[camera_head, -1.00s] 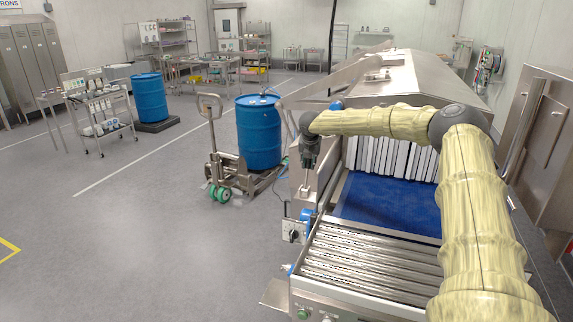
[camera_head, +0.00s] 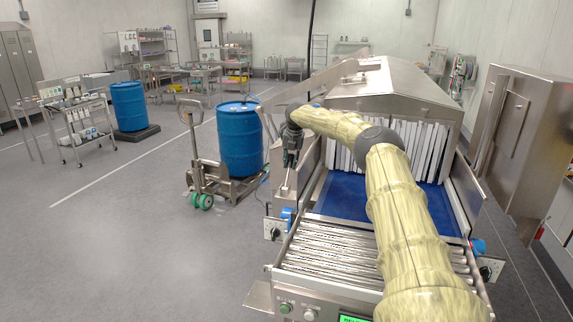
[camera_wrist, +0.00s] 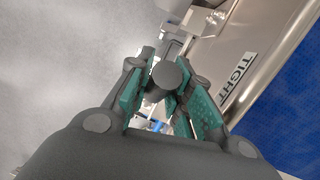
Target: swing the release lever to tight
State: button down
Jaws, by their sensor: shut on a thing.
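The release lever shows in the wrist view as a dark round knob (camera_wrist: 170,74), end-on between my finger pads. My gripper (camera_wrist: 160,92) is shut on this knob, with teal pads on both sides. The word TIGHT is on a label (camera_wrist: 234,77) on the steel panel, to the right of the knob. In the head view my gripper (camera_head: 290,160) points down at the left side of the conveyor tunnel (camera_head: 390,92).
The blue belt (camera_head: 345,197) and steel rollers (camera_head: 325,250) lie right of my gripper, under my arm. A pallet jack (camera_head: 188,130) with a blue drum (camera_head: 240,140) stands to the left. The floor at left front is clear.

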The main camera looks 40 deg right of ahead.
jog(key=shift+s+d, duration=0.1)
jog(key=shift+d, duration=0.1)
dwell(0.4)
jog(key=c, duration=1.4)
grip_release()
jog(key=shift+f, duration=0.1)
jog(key=shift+c, duration=0.2)
jog(key=shift+o, duration=0.8)
jog(key=shift+d, duration=0.1)
jog(key=shift+f, duration=0.1)
jog(key=v, duration=1.2)
